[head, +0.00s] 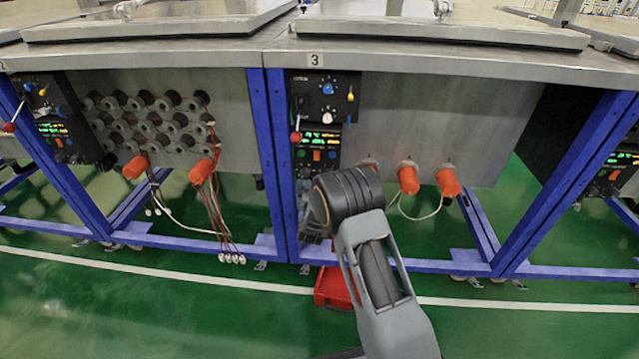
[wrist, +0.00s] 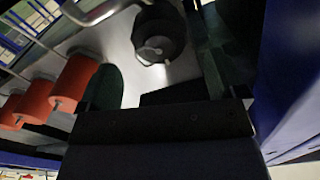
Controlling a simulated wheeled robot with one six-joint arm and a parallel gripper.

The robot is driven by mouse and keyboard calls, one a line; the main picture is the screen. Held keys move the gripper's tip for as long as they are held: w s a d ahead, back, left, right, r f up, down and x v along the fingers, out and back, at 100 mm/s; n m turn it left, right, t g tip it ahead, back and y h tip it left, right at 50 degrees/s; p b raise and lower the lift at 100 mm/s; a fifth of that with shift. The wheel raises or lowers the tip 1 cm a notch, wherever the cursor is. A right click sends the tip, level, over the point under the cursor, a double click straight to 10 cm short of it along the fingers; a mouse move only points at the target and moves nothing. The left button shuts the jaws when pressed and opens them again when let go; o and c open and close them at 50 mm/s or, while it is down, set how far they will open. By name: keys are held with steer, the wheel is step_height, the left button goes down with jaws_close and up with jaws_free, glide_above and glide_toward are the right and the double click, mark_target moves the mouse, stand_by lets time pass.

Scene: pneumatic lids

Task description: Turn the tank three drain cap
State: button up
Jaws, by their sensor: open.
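Tank three (head: 480,120) is a grey steel tank with a "3" label on its top edge. In the wrist view a dark round fitting (wrist: 172,38) with a pale grey centre piece sits on bare metal; it looks like the drain cap, but I cannot be sure. My gripper (wrist: 163,72) is open, with dark fingers left and right of the view's middle. The fitting shows beyond the gap between them, apparently ungripped. In the head view my arm covers the tank's lower left, and neither gripper nor fitting can be made out.
Orange plugs (head: 408,180) stick out of the tank's lower front; they show at left in the wrist view (wrist: 75,82). A control panel (head: 318,118) with knobs is above my arm. Blue frame legs (head: 277,150) stand close by. A red box (head: 334,287) lies on the green floor.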

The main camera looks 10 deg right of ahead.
steer(key=shift+b+x, duration=0.7)
steer(key=shift+x, duration=2)
steer(key=shift+c, duration=0.2)
steer(key=c, duration=0.9)
